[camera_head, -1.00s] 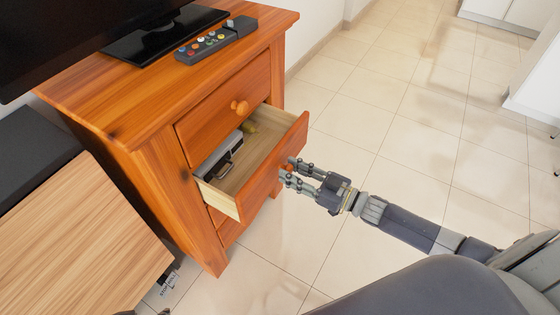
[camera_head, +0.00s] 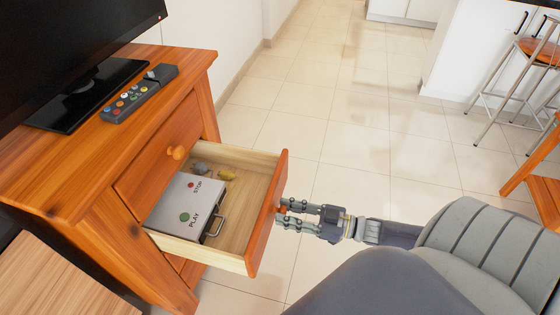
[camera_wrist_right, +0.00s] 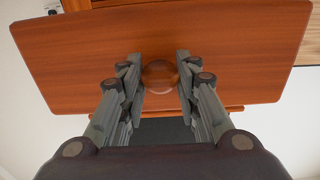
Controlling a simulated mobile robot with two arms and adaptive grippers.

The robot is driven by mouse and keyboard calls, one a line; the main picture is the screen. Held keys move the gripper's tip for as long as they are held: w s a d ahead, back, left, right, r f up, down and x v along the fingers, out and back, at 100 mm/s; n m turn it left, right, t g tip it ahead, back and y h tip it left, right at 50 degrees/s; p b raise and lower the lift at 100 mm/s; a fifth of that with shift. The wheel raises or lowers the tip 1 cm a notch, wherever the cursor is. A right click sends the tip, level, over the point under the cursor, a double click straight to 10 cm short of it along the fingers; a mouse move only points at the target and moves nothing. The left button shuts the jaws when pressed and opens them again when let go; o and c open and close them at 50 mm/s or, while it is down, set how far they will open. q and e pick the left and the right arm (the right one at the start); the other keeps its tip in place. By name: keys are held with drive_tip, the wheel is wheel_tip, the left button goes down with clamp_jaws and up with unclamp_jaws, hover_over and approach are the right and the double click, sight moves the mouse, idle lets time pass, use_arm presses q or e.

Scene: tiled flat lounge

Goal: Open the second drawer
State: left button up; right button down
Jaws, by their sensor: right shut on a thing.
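The wooden cabinet (camera_head: 88,195) stands at the left in the head view. Its second drawer (camera_head: 268,215) is pulled well out, below the shut top drawer (camera_head: 158,160). Inside lie a grey box (camera_head: 187,208) marked PLAY and STOP with a handle, and small yellow and grey items at the back. My right gripper (camera_head: 283,212) is at the drawer front, shut on its round knob. In the right wrist view the knob (camera_wrist_right: 159,76) sits between the two fingers, against the drawer front (camera_wrist_right: 225,50). My left gripper is not in view.
A television on a black stand (camera_head: 88,95) and a remote (camera_head: 139,95) are on the cabinet top. Bar stools (camera_head: 512,75) and a white counter are at the upper right. The tiled floor (camera_head: 345,130) between is clear.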

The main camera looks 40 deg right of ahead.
idle(0.3)
drive_tip(key=c, duration=1.2)
unclamp_jaws()
drive_tip(key=shift+o, duration=0.2)
drive_tip(key=shift+s, duration=0.1)
drive_tip(key=v, duration=1.2)
drive_tip(key=shift+f, duration=0.1)
